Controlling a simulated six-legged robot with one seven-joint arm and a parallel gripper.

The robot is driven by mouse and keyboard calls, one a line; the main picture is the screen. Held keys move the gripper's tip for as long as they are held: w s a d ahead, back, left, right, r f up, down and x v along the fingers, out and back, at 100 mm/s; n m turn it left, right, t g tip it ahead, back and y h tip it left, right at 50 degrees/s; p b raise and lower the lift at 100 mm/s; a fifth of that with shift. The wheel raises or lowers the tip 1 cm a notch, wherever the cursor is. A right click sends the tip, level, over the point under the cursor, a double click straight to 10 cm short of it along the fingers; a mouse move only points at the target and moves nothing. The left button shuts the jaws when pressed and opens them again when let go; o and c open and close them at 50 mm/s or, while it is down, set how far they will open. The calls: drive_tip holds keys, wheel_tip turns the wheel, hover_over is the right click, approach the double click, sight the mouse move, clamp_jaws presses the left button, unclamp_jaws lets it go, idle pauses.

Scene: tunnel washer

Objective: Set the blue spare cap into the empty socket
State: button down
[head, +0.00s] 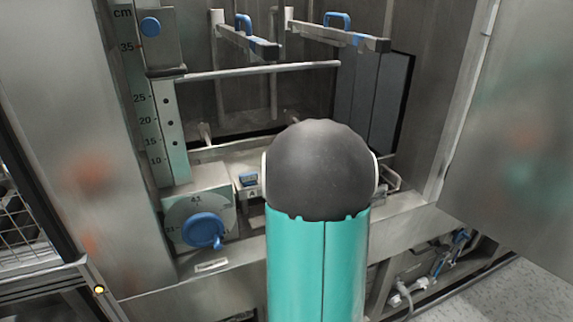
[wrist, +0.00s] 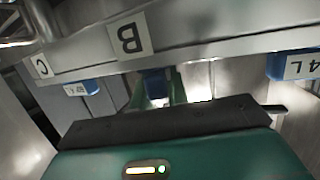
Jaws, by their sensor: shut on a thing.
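In the wrist view, my gripper (wrist: 157,90) shows as two green fingers beyond the dark wrist edge. They are shut on a small blue piece, the blue spare cap (wrist: 153,82). The cap is at the edge of a metal rail (wrist: 195,45), right by the label B (wrist: 130,35). Whether it sits in the socket there or is only close to it I cannot tell; the socket opening is hidden. In the head view, my own arm hides the gripper and the cap.
Blue labelled pieces (wrist: 80,89) and (wrist: 290,66) sit along the rail on either side. In the head view, a blue piece (head: 249,180) stands above label A. A blue knob (head: 203,230) is at left, blue-handled bars (head: 335,35) above, and steel panels (head: 510,150) flank the opening.

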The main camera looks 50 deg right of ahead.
drive_tip(key=shift+f, duration=0.25)
idle(0.8)
drive_tip(key=c, duration=1.3)
unclamp_jaws()
drive_tip(key=v, duration=1.3)
drive_tip(key=shift+s+a, duration=0.3)
drive_tip(key=shift+r, duration=0.1)
